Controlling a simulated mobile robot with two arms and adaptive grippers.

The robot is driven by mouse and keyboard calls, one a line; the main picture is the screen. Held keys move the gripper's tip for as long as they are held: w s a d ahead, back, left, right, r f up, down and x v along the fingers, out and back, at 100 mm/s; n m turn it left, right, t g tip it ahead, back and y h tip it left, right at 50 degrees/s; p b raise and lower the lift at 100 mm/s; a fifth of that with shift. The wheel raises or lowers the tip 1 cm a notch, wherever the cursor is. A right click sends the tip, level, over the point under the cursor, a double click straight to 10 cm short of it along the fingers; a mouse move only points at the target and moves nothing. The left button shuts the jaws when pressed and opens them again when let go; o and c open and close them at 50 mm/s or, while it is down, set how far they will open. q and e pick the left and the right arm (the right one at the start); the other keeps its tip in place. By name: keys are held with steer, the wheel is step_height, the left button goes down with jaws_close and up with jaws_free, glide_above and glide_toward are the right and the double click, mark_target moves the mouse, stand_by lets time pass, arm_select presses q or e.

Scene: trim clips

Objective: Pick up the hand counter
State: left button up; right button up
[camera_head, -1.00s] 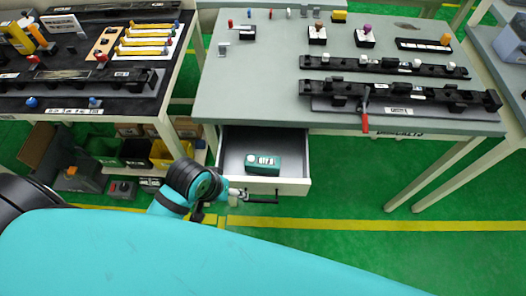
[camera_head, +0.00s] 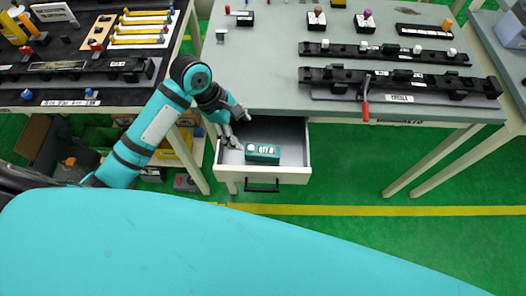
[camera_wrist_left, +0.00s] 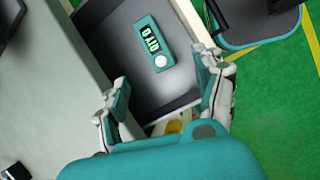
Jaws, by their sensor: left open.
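The hand counter (camera_head: 262,153) is a small teal box with a digit display and a round light knob. It lies in the open drawer (camera_head: 291,177) under the grey table. In the left wrist view the counter (camera_wrist_left: 150,42) lies on the drawer floor, ahead of the fingers. My left gripper (camera_head: 237,130) is over the left part of the drawer, beside the counter and not touching it. In the left wrist view its two fingers (camera_wrist_left: 165,100) are spread wide with nothing between them. My right gripper does not show.
The grey table (camera_head: 270,70) above the drawer carries black rails, a red-handled lever (camera_head: 365,100) and small parts. A dark table (camera_head: 100,98) stands at the left. The drawer's black handle (camera_head: 262,188) faces the front. Green floor lies open at the right.

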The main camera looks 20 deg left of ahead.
mark_target(261, 150)
arm_select(q)
steer(key=w+d+f+n, duration=0.1)
steer(key=d+f, duration=0.1)
steer(key=f, duration=0.2)
steer(key=d+f+n, duration=0.1)
steer(key=d+f, duration=0.1)
steer(key=f, duration=0.3)
steer(key=w+d+f, duration=0.1)
steer(key=f, duration=0.4)
steer(key=shift+w+d+f+n+p, duration=0.15)
steer(key=shift+w+d+n+p, duration=0.15)
steer(key=shift+d+n+p, duration=0.1)
steer(key=c, duration=1.3)
